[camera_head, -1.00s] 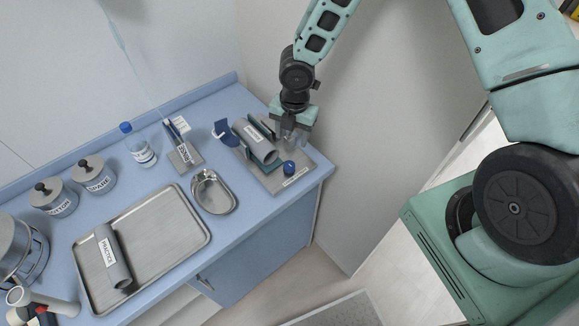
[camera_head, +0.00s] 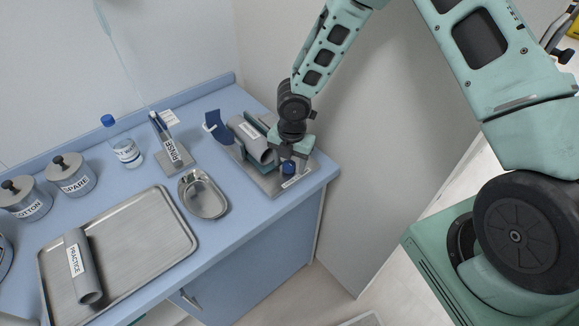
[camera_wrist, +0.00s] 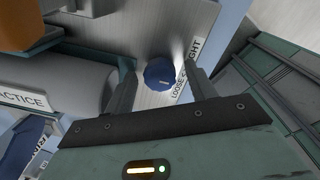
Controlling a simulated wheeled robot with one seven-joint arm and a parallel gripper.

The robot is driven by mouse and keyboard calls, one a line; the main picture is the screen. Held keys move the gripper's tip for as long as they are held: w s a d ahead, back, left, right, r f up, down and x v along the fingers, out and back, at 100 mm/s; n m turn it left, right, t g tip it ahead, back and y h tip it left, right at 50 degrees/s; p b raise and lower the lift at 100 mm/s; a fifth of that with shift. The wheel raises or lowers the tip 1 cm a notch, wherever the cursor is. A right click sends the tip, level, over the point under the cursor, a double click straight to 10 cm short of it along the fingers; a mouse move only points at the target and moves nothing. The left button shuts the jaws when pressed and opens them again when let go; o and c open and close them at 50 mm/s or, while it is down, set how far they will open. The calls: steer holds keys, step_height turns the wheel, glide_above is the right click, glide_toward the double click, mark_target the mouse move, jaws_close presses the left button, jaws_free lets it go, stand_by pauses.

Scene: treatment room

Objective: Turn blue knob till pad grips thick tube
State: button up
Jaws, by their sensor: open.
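The blue knob (camera_head: 288,167) sits at the front of a grey metal clamp base (camera_head: 268,186) on the blue counter. In the wrist view the knob (camera_wrist: 159,73) lies between my two fingers, beyond their tips, with a small light mark on its top. A thick grey tube (camera_head: 250,138) lies in the clamp beside the knob; its label, partly cut off, shows in the wrist view. A raised blue strap (camera_head: 216,127) stands at the tube's far end. My gripper (camera_head: 291,157) is open just above the knob. Whether the pad touches the tube is hidden.
A kidney dish (camera_head: 203,194) and a metal tray (camera_head: 140,250) holding a PRACTICE tube (camera_head: 83,267) lie to the left. A RINSE rack (camera_head: 172,153), a bottle (camera_head: 124,143) and lidded tins (camera_head: 72,174) stand behind. A wall rises right of the clamp.

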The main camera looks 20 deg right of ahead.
steer(key=c, duration=1)
steer(key=m+b, duration=0.2)
steer(key=m, duration=0.1)
steer(key=shift+a+f+m, duration=0.1)
steer(key=shift+f+m, duration=0.05)
steer(key=shift+m, duration=0.25)
steer(key=m+b, duration=0.3)
steer(key=m, duration=0.3)
steer(key=shift+b, duration=0.35)
steer(key=m+b, duration=0.2)
steer(key=m, duration=0.2)
steer(key=shift+a+m+h, duration=0.1)
steer(key=shift+m+h, duration=0.2)
steer(key=shift+m, duration=0.1)
steer(key=m+b, duration=0.1)
steer(key=m, duration=0.4)
steer(key=shift+m+b, duration=0.3)
